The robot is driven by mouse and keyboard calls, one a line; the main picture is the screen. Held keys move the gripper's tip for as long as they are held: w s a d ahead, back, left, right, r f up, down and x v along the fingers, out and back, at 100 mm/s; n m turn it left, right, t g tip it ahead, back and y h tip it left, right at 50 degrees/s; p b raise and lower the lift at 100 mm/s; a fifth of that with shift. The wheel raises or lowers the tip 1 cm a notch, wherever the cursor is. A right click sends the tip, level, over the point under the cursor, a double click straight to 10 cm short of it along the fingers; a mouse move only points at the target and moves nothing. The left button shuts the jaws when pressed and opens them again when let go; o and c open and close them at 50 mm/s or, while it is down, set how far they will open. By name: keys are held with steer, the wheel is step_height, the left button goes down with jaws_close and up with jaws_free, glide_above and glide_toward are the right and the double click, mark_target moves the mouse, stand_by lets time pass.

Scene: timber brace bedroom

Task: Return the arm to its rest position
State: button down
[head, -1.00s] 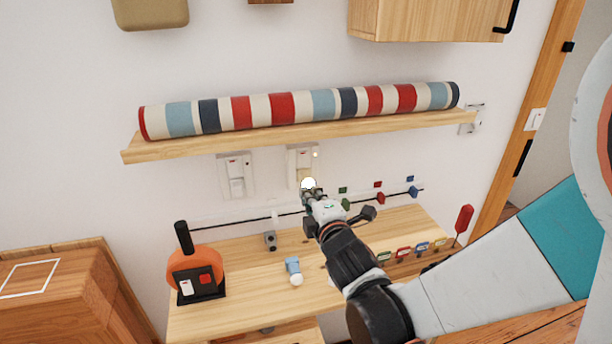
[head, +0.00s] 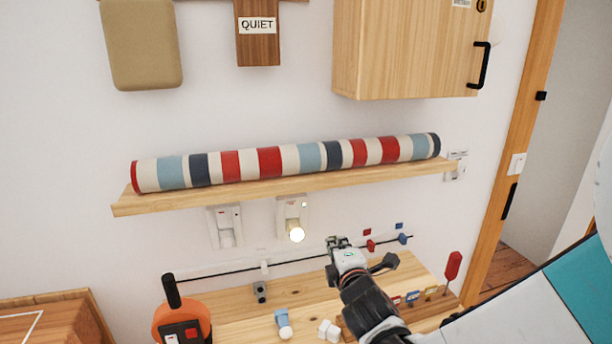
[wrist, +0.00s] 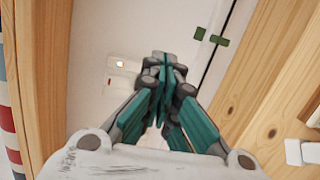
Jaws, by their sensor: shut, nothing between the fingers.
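My gripper (head: 338,243) is in front of the wall above the wooden desk, just right of and below a wall plate (head: 292,210) with a glowing round light (head: 296,235). In the wrist view my gripper (wrist: 163,62) has its teal and grey fingers brought together at the tips, with nothing between them. My arm reaches in from the lower right and hides part of the desk.
A wooden shelf (head: 290,188) with a striped roll (head: 290,160) juts out above my gripper. A wooden cabinet (head: 400,50) hangs higher. The desk (head: 240,306) holds an orange object (head: 180,318), a small blue-and-white object (head: 283,322) and a red paddle (head: 452,266).

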steer(key=s+d+r+m+g+h, duration=0.1)
steer(key=s+d+m+h, duration=0.15)
steer(key=d, duration=0.35)
steer(key=s+d+r+m+g+h, duration=0.1)
steer(key=d+r+m+g, duration=0.1)
steer(key=d+m, duration=0.3)
steer(key=s+f+m+g, duration=0.1)
steer(key=s+m+g, duration=0.1)
steer(key=s+m, duration=0.4)
steer(key=s+f+m+g+y+b, duration=0.1)
steer(key=s+m, duration=0.6)
steer(key=s, duration=0.8)
steer(key=shift+a+f+g, duration=0.2)
steer(key=shift+f+g, duration=0.5)
steer(key=shift+g, duration=0.4)
steer(key=shift+y, duration=0.25)
